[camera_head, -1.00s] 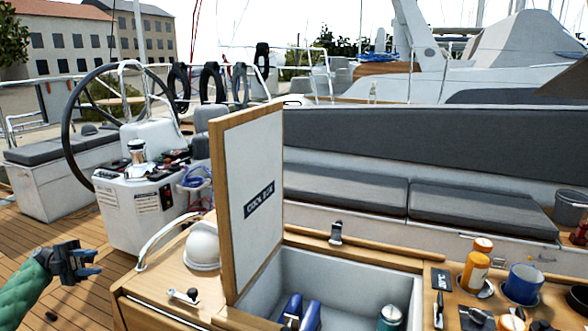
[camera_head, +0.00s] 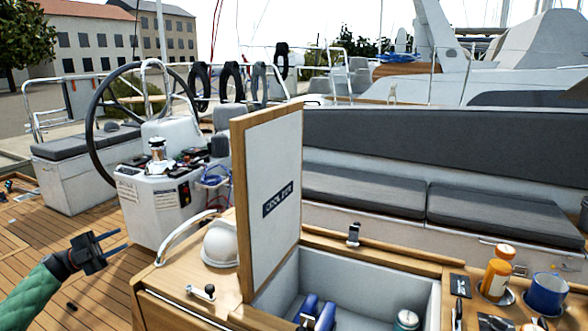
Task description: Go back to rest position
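My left gripper (camera_head: 121,239) is at the lower left, at the end of a green-sleeved arm. Its two thin dark fingers point right and stand apart with nothing between them. It is in the air, with the wooden deck behind it, left of the cool box table (camera_head: 160,283) and touching nothing that I can see. My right gripper is not in view.
The cool box lid (camera_head: 268,190) stands open and upright. Inside are a blue object (camera_head: 318,312) and a canister (camera_head: 407,320). An orange bottle (camera_head: 496,274) and a blue mug (camera_head: 547,294) stand at right. The steering pedestal (camera_head: 160,205) is beyond. Deck at left is mostly clear.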

